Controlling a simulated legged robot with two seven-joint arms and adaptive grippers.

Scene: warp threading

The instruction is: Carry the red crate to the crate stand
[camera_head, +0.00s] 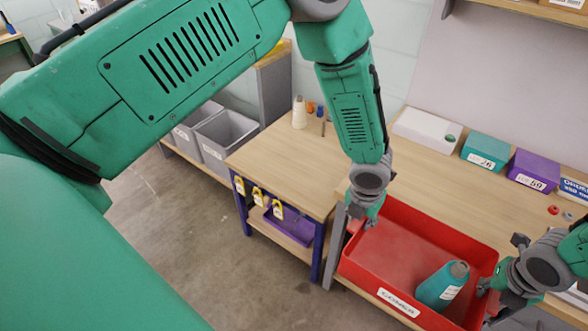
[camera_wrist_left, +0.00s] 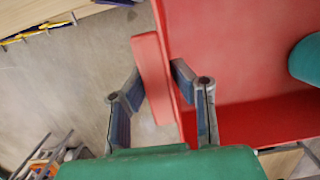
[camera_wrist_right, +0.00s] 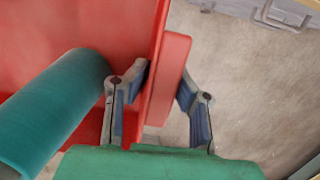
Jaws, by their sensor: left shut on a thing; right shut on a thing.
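The red crate (camera_head: 366,279) is a wide, shallow tray with a white label on its front wall. It sits level at the bench's front edge in the head view; I cannot tell whether it touches the bench. My left gripper (camera_wrist_left: 156,75) is shut on the handle at the crate's left end. My right gripper (camera_wrist_right: 163,78) is shut on the handle at the right end. I cannot tell which piece of furniture is the crate stand.
A wooden-topped table (camera_head: 270,158) with blue legs stands left of the crate, its top mostly clear except for a cone and small items at the back. Grey bins (camera_head: 228,138) stand beyond it. Teal (camera_head: 485,150) and purple (camera_head: 534,171) boxes line the bench's back. Open floor lies in front.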

